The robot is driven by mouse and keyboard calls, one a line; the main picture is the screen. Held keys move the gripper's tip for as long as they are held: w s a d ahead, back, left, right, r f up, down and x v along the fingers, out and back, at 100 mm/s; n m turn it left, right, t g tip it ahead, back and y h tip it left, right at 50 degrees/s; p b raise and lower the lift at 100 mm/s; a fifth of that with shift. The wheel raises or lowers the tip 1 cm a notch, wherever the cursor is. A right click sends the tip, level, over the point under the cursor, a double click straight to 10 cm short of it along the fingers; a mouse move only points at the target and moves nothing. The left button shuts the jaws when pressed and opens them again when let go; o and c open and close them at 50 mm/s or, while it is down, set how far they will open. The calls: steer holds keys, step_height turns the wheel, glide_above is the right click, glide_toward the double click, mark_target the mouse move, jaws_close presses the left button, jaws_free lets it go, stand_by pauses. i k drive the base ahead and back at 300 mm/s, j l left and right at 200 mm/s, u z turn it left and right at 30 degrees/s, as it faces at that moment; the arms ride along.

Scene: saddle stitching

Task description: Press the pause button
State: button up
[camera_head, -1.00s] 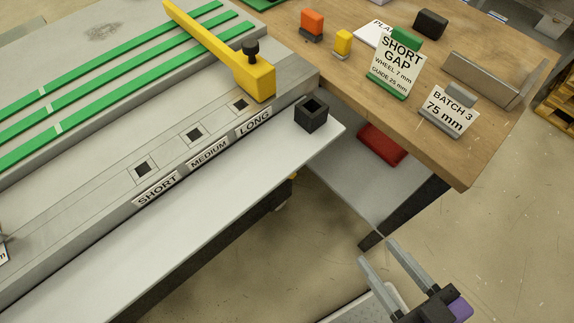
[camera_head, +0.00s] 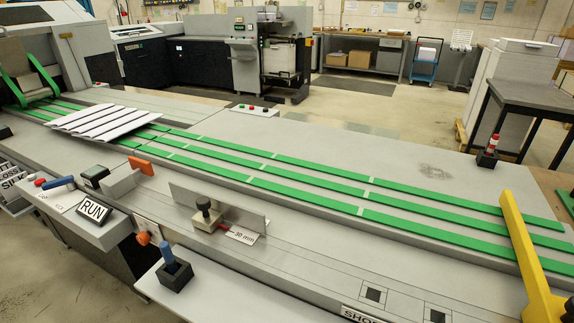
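No button in the head view can be read as "pause". Other lettering on this panel is too small to read. A second small panel (camera_head: 253,109) on the far side of the machine bears several small buttons, red and green among them, unlabelled as far as I can see. My gripper is not in view now.
Green belts (camera_head: 310,170) run along the machine, with a fanned paper stack (camera_head: 105,122) on them. A yellow bar (camera_head: 525,255) stands at the right. A black holder with a blue handle (camera_head: 174,272) sits on the front shelf, near a black-knobbed guide (camera_head: 207,215).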

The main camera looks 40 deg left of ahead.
mark_target(38, 182)
steer(key=u, duration=2.25)
